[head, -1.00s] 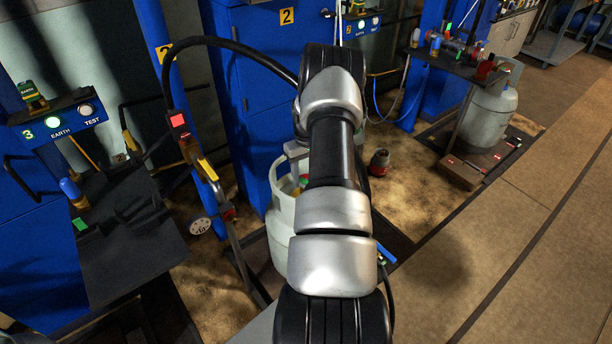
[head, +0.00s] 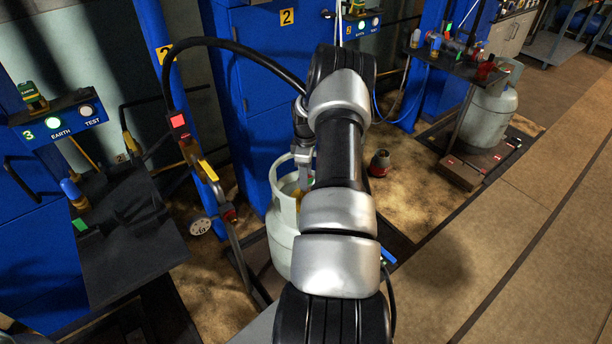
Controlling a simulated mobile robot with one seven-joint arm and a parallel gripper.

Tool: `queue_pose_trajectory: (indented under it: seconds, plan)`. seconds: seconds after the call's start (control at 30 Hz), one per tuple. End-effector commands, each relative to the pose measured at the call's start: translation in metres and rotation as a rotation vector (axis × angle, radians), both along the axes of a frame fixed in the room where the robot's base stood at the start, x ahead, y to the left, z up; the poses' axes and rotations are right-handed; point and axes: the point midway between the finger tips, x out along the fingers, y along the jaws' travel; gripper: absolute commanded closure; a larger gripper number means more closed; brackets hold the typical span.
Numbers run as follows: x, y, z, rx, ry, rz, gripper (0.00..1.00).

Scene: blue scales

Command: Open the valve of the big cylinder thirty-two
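A big pale grey-green gas cylinder (head: 280,238) stands in the middle, upright, with a handled collar around its top. My arm covers its right side, and I can read no number on it. Inside the collar a small brassy part (head: 296,192) shows, probably the valve, mostly hidden. My gripper (head: 304,180) points down into the collar opening, close to that part. My arm hides much of the gripper, so I cannot tell whether its fingers are open, shut or touching the valve.
A second grey cylinder (head: 492,108) stands at the right beside a dark work table (head: 445,62). A blue cabinet (head: 240,110) is behind the middle cylinder. A metal post with a yellow-handled tool (head: 207,170) stands close on its left. The brown floor (head: 520,240) at right is open.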

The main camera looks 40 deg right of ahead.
Motion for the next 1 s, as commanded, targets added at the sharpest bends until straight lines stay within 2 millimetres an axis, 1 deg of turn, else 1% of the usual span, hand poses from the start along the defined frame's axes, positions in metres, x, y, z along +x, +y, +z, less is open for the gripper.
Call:
queue_pose_trajectory:
  seconds: [0.2, 0.4, 0.93, 0.97, 1.0]
  plan:
    - [0.0000, -0.0006, 0.0005, -0.001, -0.001, 0.121, 0.73]
    - [0.0001, -0.0004, 0.0005, -0.001, -0.001, 0.182, 0.73]
    - [0.0001, -0.0003, 0.0003, -0.001, -0.001, 0.206, 0.73]
    - [0.0001, -0.0003, 0.0003, -0.001, -0.001, 0.206, 0.49]
    - [0.0001, -0.0003, 0.0003, -0.001, -0.001, 0.205, 0.43]
